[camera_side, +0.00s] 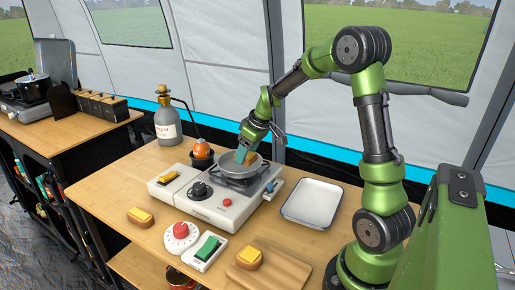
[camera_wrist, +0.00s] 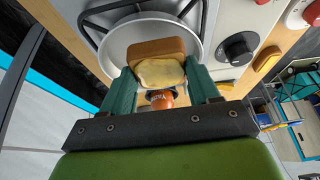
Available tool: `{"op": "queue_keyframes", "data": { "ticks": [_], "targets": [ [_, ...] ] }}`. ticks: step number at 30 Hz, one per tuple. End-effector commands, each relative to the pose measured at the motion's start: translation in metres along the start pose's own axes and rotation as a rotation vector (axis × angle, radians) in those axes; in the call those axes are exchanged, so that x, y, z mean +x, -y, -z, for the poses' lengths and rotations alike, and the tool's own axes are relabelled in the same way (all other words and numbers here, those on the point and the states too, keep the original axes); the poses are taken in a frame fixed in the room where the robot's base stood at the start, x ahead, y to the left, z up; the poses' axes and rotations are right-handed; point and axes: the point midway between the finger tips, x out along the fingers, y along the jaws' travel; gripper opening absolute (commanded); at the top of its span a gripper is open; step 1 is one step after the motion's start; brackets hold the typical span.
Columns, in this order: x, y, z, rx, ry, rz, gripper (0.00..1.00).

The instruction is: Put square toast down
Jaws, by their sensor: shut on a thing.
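The square toast (camera_wrist: 158,68), brown with a pale yellow top, is between the two teal fingers of my gripper (camera_wrist: 160,88) in the wrist view. The fingers press on its two sides. In the side view my gripper (camera_side: 246,153) is over the grey frying pan (camera_side: 228,171) on the camping stove (camera_side: 210,203), and the toast (camera_side: 253,160) shows partly beside the fingers. The pan also shows behind the toast in the wrist view (camera_wrist: 125,40). I cannot tell whether the toast touches the pan floor.
A white tray (camera_side: 312,204) is right of the stove. Topped toasts are on the table (camera_side: 140,217) and on a wooden board (camera_side: 250,258).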

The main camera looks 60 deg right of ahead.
Motion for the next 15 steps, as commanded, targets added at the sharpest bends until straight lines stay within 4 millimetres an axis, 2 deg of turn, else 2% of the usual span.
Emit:
{"op": "queue_keyframes", "data": {
  "ticks": [3,9,15],
  "targets": [
    [-0.016,0.014,-0.027,0.000,-0.002,-0.002,0.26],
    [-0.038,0.036,-0.069,0.000,-0.002,-0.002,0.26],
    [-0.051,0.049,-0.092,0.000,-0.002,-0.001,0.26]
  ]
}}
